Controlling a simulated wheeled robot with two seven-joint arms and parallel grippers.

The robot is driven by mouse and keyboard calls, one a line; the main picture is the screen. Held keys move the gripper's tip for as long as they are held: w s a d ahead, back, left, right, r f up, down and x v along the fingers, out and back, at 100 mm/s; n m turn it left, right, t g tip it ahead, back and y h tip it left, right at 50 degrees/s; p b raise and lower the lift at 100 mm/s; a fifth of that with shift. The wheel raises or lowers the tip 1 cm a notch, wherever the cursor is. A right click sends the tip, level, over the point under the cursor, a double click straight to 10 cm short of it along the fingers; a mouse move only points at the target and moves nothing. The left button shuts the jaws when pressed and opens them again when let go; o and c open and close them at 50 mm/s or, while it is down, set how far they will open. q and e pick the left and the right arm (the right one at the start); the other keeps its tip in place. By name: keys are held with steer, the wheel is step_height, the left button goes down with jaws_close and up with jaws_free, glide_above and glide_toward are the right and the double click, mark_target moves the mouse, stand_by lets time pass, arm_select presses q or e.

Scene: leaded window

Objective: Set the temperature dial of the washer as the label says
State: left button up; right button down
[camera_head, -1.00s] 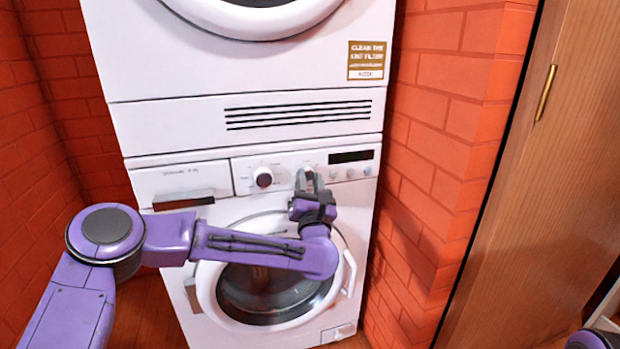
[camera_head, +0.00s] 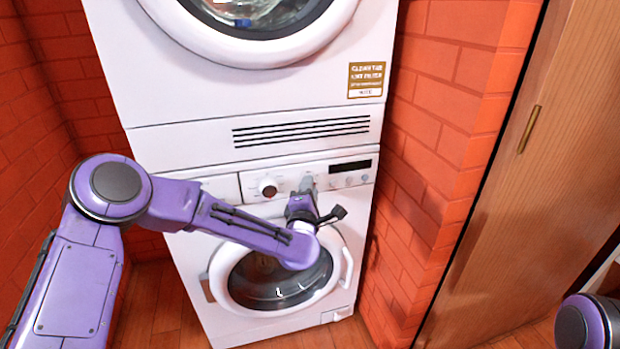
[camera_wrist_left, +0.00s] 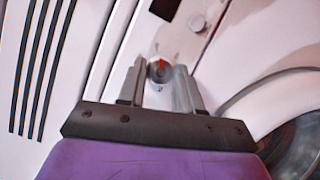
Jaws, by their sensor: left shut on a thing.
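The white washer (camera_head: 205,262) stands below the dryer, its control panel just above the round door. My left gripper (camera_head: 307,186) reaches up to the panel and is shut on the temperature dial. In the left wrist view, my left gripper (camera_wrist_left: 159,86) has one finger on each side of the temperature dial (camera_wrist_left: 160,69), a small round grey knob with a red pointer mark. Small marks around the dial are too blurred to read. In the head view the gripper mostly hides this dial. My right gripper is out of view.
Another knob (camera_head: 267,187) sits left of the held dial, and a dark display (camera_head: 350,167) to its right. A brick wall (camera_head: 420,180) and a wooden door (camera_head: 520,200) stand at right.

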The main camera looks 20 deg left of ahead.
arm_select(q)
steer(key=m+g+p, duration=0.1)
steer(key=m+p, duration=0.2)
steer(key=p, duration=0.1)
steer(key=m+g+p, duration=0.2)
steer(key=m+p, duration=0.1)
steer(key=p, duration=0.1)
steer(key=m+g+y+p, duration=0.1)
steer(key=m+p, duration=0.2)
steer(key=p, duration=0.2)
steer(key=shift+d+r, duration=0.15)
steer(key=shift+r, duration=0.2)
steer(key=shift+f, duration=0.1)
steer(key=o, duration=1)
steer(key=shift+w, duration=0.1)
steer(key=shift+o, duration=0.2)
steer(key=v, duration=1)
steer(key=shift+s+r, duration=0.2)
steer(key=shift+r, duration=0.05)
